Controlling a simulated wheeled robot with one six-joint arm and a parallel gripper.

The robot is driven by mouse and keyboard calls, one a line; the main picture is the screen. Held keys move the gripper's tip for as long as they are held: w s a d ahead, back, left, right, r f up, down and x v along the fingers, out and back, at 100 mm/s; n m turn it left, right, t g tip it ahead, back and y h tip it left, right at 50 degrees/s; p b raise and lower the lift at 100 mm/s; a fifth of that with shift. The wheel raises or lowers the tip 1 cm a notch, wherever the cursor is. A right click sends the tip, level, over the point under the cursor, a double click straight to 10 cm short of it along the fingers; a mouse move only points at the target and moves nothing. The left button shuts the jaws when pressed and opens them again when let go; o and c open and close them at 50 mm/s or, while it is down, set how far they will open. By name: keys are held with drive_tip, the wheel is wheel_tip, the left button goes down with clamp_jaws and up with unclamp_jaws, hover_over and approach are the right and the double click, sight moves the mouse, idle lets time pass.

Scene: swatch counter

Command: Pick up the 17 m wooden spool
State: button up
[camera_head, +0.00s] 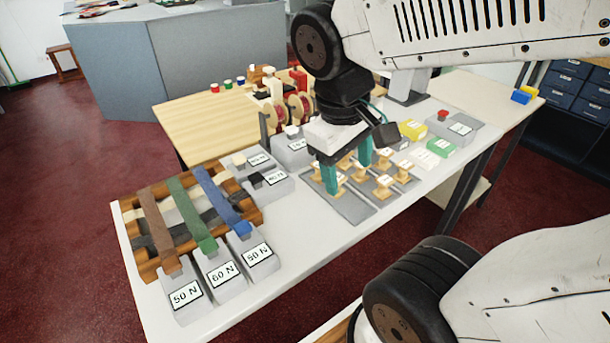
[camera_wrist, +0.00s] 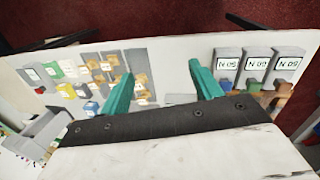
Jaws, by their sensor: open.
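Several small wooden spools (camera_head: 384,187) with white label tops stand on grey plates (camera_head: 352,209) in the middle of the white counter. The labels are too small to read, so I cannot tell which spool is the 17 m one. My gripper (camera_head: 347,178) points down over the left part of this group, its teal fingers apart, partly hiding some spools. In the wrist view the fingers (camera_wrist: 162,72) are also apart with nothing between them. Several spools (camera_wrist: 107,68) show left of the fingers there, and one is partly hidden near the left finger.
Yellow, white and green boxes (camera_head: 440,147) stand right of the spools. Reels with red thread (camera_head: 292,107) stand behind.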

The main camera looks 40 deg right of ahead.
drive_tip(key=w+d+f+n+g+h, duration=0.2)
drive_tip(key=w+d+f+n+h, duration=0.2)
drive_tip(key=w+d, duration=0.25)
drive_tip(key=n+t+h, duration=0.5)
drive_tip(key=n+h, duration=0.2)
drive_tip(key=n, duration=0.8)
approach(317, 164)
drive_tip(key=x, duration=0.4)
drive_tip(key=shift+d+r, duration=0.1)
drive_tip(key=shift+d, duration=0.2)
drive_tip(key=x, duration=0.7)
drive_tip(key=shift+s+d, duration=0.15)
drive_tip(key=shift+d, duration=0.05)
drive_tip(key=c, duration=1.1)
